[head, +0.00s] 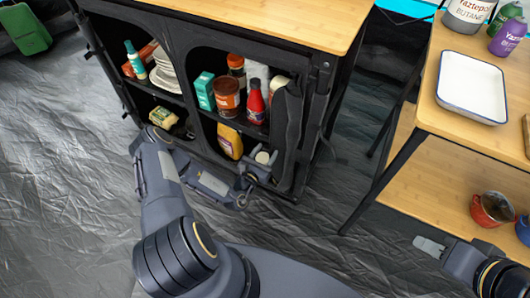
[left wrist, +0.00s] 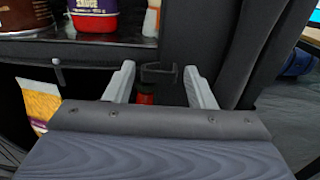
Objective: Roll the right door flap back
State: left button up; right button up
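The black fabric cabinet (head: 180,30) has arched openings onto its shelves. The right door flap (head: 288,135) is a dark bundle of cloth hanging along the right side of the right opening; how tightly it is rolled is unclear. In the left wrist view, dark cloth (left wrist: 258,45) stands on the right. My left gripper (head: 262,168) is low in front of the right opening, beside the flap's lower part. In the wrist view its fingers (left wrist: 160,84) are apart, with a small dark clip or loop (left wrist: 158,73) between or just beyond them. My right gripper (head: 430,246) is at the lower right, away from the cabinet.
Shelves hold a red sauce bottle (head: 255,105), a brown jar (head: 227,97), a teal box (head: 204,90), a yellow packet (head: 229,141) and plates (head: 163,68). A wooden table (head: 445,110) with a white tray (head: 472,86) stands right. A red pot (head: 491,209) is on its lower shelf.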

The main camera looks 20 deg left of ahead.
pick_arm(q)
jog(key=shift+o, duration=0.2)
jog(key=shift+s+r, duration=0.1)
jog(key=shift+s, duration=0.4)
jog(key=s+p, duration=0.1)
jog(key=s, duration=0.5)
jog(key=shift+s+a+p, duration=0.3)
jog(key=shift+s+p, duration=0.05)
jog(key=shift+s, duration=0.05)
